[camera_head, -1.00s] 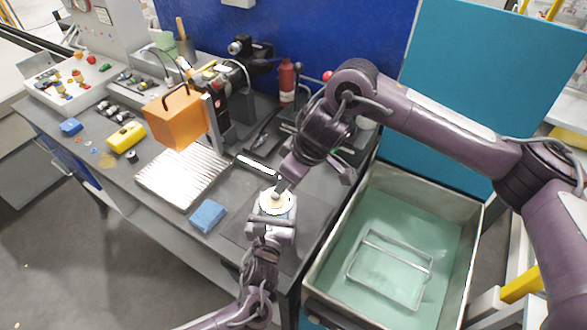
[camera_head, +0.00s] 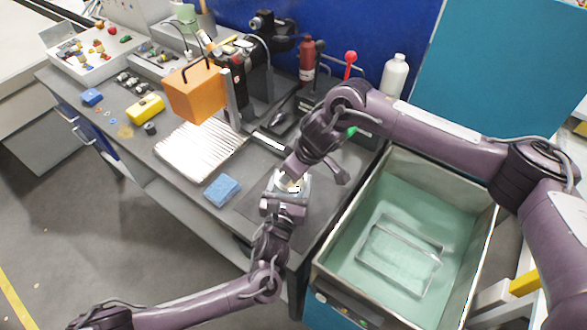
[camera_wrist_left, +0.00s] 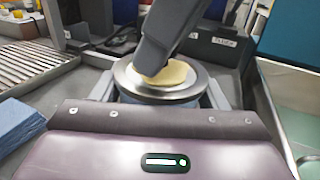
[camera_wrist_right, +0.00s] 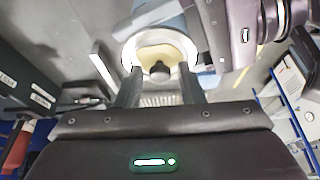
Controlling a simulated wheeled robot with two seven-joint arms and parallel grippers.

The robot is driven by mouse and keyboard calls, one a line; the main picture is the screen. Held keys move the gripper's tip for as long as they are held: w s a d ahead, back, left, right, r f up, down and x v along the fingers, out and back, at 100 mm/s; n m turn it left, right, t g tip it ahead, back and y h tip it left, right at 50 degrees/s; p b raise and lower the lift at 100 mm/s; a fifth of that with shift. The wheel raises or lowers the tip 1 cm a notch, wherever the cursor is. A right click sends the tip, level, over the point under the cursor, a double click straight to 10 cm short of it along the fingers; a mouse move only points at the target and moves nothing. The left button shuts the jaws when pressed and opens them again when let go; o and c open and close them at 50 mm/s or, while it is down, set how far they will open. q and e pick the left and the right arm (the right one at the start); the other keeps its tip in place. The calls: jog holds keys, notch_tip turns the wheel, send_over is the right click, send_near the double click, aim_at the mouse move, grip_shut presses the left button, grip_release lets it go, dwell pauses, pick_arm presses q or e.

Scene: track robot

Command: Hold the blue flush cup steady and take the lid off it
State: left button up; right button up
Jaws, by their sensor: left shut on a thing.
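The flush cup (camera_wrist_left: 132,99) stands on the bench's near right part, mostly hidden in the head view. In the left wrist view its round lid shows a metal rim (camera_wrist_left: 196,86) and a cream top (camera_wrist_left: 172,73). My left gripper (camera_head: 286,194) is shut on the cup from the near side, a finger on each side. My right gripper (camera_head: 289,182) is above the lid. In the right wrist view its fingers (camera_wrist_right: 160,90) are apart on either side of the lid's dark knob (camera_wrist_right: 160,73), with gaps visible between knob and fingers.
A blue block (camera_head: 222,191) lies left of the cup, near a ribbed metal plate (camera_head: 188,152) and an orange box (camera_head: 196,93). A green-lined tank (camera_head: 345,248) with a wire frame (camera_head: 400,256) stands to the right. A white bottle (camera_head: 394,76) stands behind my right arm.

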grip_shut()
jog(key=shift+r, duration=0.15)
dwell(0.6)
jog(key=shift+r, duration=1)
jog(key=shift+r, duration=0.1)
jog(key=shift+r, duration=1.9)
pick_arm(q)
jog(key=o, duration=1.4)
jog(key=shift+o, duration=0.2)
jog(key=shift+s, duration=0.1)
